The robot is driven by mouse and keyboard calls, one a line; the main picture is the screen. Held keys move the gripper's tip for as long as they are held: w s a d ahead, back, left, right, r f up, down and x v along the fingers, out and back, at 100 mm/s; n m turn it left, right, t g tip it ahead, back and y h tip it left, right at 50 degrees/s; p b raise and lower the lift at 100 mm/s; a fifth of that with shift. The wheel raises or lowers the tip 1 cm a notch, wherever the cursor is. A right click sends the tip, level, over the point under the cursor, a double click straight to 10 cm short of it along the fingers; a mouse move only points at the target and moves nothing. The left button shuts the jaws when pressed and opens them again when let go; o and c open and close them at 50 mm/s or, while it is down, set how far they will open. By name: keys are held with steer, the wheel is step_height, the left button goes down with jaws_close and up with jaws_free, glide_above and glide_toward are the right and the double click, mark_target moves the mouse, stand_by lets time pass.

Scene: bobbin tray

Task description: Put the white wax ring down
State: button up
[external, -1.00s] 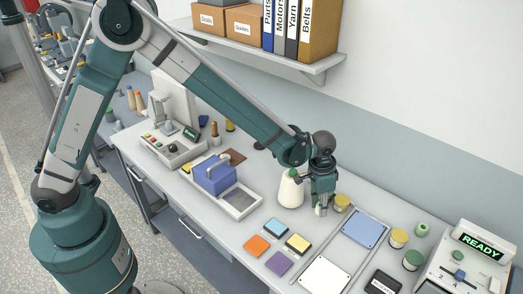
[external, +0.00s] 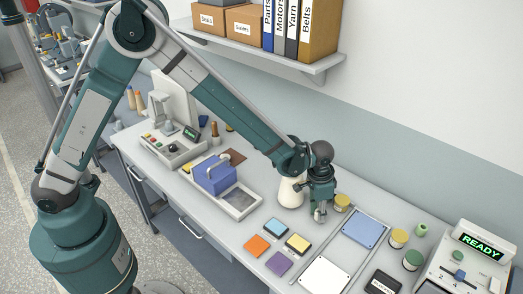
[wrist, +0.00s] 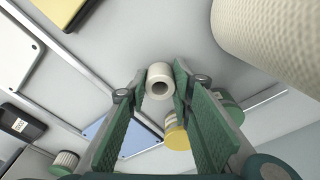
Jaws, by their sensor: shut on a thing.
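The white wax ring (wrist: 160,70) is a short, off-white cylinder with a round hole, seen in the wrist view between my fingertips. My gripper (wrist: 159,88) has its green-padded fingers shut on the ring from both sides. In the external view my gripper (external: 320,212) points down over the bench, between the cream cone and the blue plate. The ring is too small there to tell whether it touches the bench.
A large cream yarn cone (external: 290,192) stands just left of my gripper. A yellow-topped spool (external: 342,202) is close on the right. A railed tray with a blue plate (external: 361,228) and a white plate (external: 325,275) lies to the front right. Coloured pads lie in front.

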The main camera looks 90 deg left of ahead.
mark_target(316, 212)
steer(key=shift+f, duration=0.15)
steer(key=o, duration=0.7)
steer(key=shift+o, duration=0.2)
steer(key=shift+r, duration=0.2)
step_height(316, 212, up, 12)
steer(key=s, duration=0.1)
steer(key=shift+s, duration=0.2)
stand_by(0.7)
